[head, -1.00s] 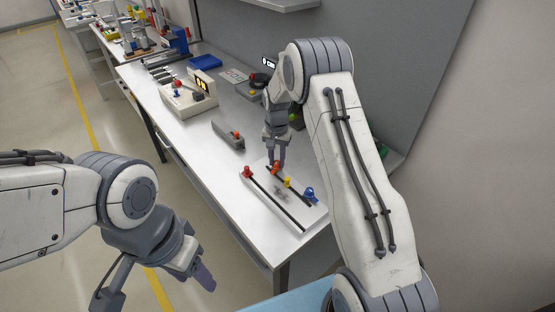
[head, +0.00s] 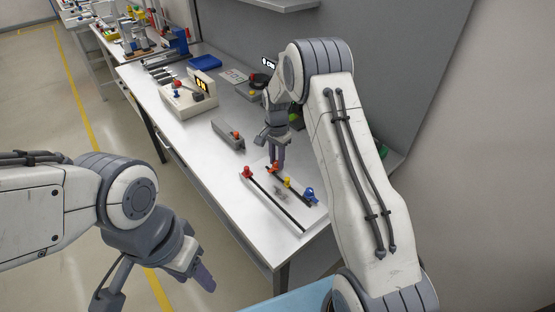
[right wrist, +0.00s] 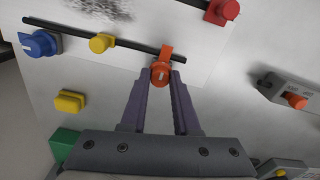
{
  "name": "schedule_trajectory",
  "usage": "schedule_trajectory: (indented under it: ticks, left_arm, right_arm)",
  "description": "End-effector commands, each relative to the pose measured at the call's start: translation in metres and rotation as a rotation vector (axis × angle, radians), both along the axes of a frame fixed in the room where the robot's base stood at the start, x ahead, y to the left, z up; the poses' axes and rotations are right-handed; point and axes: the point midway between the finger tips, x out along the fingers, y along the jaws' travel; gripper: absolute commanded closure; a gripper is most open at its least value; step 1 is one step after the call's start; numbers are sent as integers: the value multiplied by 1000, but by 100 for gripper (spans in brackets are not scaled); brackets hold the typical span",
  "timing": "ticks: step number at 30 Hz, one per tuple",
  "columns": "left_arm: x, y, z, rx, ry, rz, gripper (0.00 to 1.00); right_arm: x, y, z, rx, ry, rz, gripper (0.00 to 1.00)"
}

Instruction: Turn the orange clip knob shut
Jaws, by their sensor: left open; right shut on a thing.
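The orange clip knob (right wrist: 160,73) sits on a black bar (right wrist: 120,43) in the right wrist view, with an orange tab (right wrist: 166,52) above it. A pale line shows on the knob's face. My right gripper (right wrist: 160,78) is shut on the orange knob, one finger on each side. In the head view my right gripper (head: 276,163) points down at the orange knob (head: 273,168), which it partly covers. My left gripper (head: 203,276) hangs off the table's front left side, open and apart from everything.
A yellow clip (right wrist: 101,43) and a blue clip (right wrist: 40,43) sit along the same bar. A red clip (head: 247,173) sits on a second black bar (head: 275,202). A grey box with an orange knob (head: 229,136) and a cream device (head: 188,97) stand farther back.

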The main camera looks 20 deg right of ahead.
Motion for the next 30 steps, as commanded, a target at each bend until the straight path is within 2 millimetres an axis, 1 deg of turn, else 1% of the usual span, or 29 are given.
schedule_trajectory:
  ticks: [1, 6, 7, 8, 9, 17, 20, 23, 30]
  left_arm:
    - [0, 0, 0, 0, 0, 0, 48]
    - [0, 0, 0, 0, 0, 0, 48]
    - [0, 0, 0, 0, 0, 0, 48]
    - [0, 0, 0, 0, 0, 0, 48]
    - [0, 0, 0, 0, 0, 0, 48]
    - [0, 0, 0, 0, 0, 0, 48]
    - [0, 0, -1, 0, 0, 0, 48]
    - [0, 0, -4, 0, 0, 0, 48]
    - [0, 0, -14, 0, 0, 0, 48]
  right_arm:
    - [3, 0, 3, 0, -10, -1, 100]
    - [3, 0, 3, 0, -10, -1, 100]
    - [3, 0, 3, 1, -11, -1, 59]
    - [3, 0, 3, 0, -10, -1, 48]
    - [3, 0, 2, 0, -10, -1, 40]
    - [1, 0, 1, 0, -4, 0, 40]
    - [1, 0, 4, 0, -4, 0, 40]
    - [2, 0, 15, 0, -8, 0, 40]
    - [3, 0, 63, 0, -10, 0, 40]
